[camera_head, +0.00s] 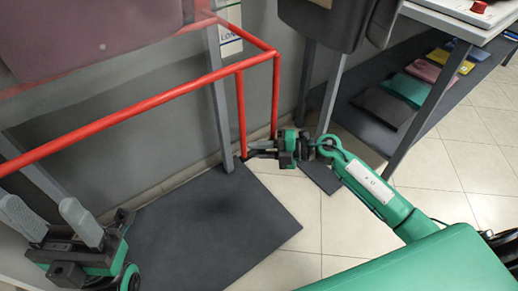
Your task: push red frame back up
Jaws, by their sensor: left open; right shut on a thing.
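The red frame (240,110) is made of red tubes. A long rail runs from the left edge toward the middle, where upright tubes drop from its end. My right gripper (254,150) is at the lower end of the nearer upright tube, shut on it as far as I can see; the exact contact is small and partly hidden by the jaws. My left gripper (46,210) is at the lower left, open and empty, with its two grey fingers pointing up, below the long rail and apart from it.
Dark mats (200,228) lie on the tiled floor (350,232) under the frame. Grey posts (219,100) stand beside it. A table at the right has a lower shelf with several folded coloured pieces (404,90). Dark bulky machine parts hang at the top. Bare tiles are free at the lower middle.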

